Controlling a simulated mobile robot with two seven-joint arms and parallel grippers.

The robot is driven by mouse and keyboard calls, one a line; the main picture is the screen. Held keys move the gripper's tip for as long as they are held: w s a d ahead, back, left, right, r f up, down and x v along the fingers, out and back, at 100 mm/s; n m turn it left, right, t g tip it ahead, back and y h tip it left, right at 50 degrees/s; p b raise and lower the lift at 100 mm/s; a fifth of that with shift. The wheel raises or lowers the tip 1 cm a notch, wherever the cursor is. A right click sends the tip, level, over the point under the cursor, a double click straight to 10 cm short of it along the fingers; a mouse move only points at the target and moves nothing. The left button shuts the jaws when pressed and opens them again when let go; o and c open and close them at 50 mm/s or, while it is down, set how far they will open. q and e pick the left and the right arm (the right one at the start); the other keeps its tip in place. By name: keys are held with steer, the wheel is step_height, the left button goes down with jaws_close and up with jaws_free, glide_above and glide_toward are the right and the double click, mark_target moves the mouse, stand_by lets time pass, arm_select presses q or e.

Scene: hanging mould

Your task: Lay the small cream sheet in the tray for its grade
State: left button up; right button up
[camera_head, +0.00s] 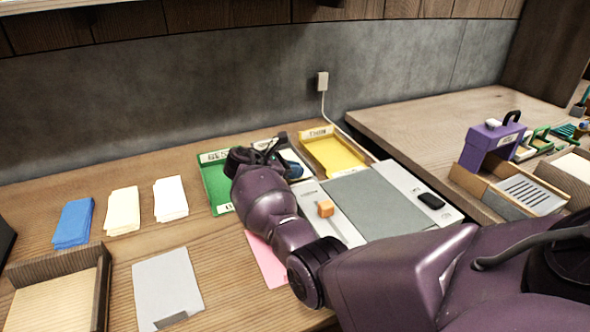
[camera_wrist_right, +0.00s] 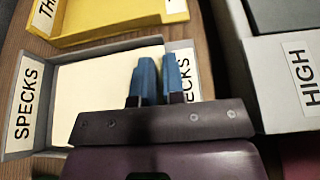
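A cream sheet (camera_wrist_right: 100,85) lies in a grey tray (camera_wrist_right: 28,140) labelled SPECKS in the right wrist view. My right gripper (camera_wrist_right: 161,65) is over the sheet's right side, its two blue fingers close together with only a narrow gap. Whether they pinch the sheet's edge cannot be told. In the head view my right gripper (camera_head: 291,164) is between the green tray (camera_head: 216,186) and the yellow tray (camera_head: 335,152), labelled THIN. My arm hides most of the SPECKS tray there. My left gripper is out of view.
Blue, cream and white folded cloths (camera_head: 123,210) lie at left. A grey board (camera_head: 167,287) and a wooden box (camera_head: 60,262) are in front. A pink sheet (camera_head: 264,262) is partly under my arm.

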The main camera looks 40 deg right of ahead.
steer(key=shift+o, duration=1.2)
steer(key=shift+s+f, duration=0.2)
steer(key=shift+f, duration=0.6)
steer(key=shift+o, duration=0.4)
steer(key=shift+a+f, duration=0.1)
steer(key=shift+f, duration=0.05)
steer(key=shift+w+a+r, duration=0.1)
steer(key=shift+a+r, duration=0.05)
steer(key=shift+r, duration=0.4)
steer(key=v, duration=0.5)
steer(key=r+p+v, duration=0.1)
steer(key=v, duration=0.4)
steer(key=shift+w+r, duration=0.1)
steer(key=shift+w, duration=0.1)
steer(key=shift+w+a+r, duration=0.15)
steer(key=shift+a+r, duration=0.15)
steer(key=shift+a, duration=0.35)
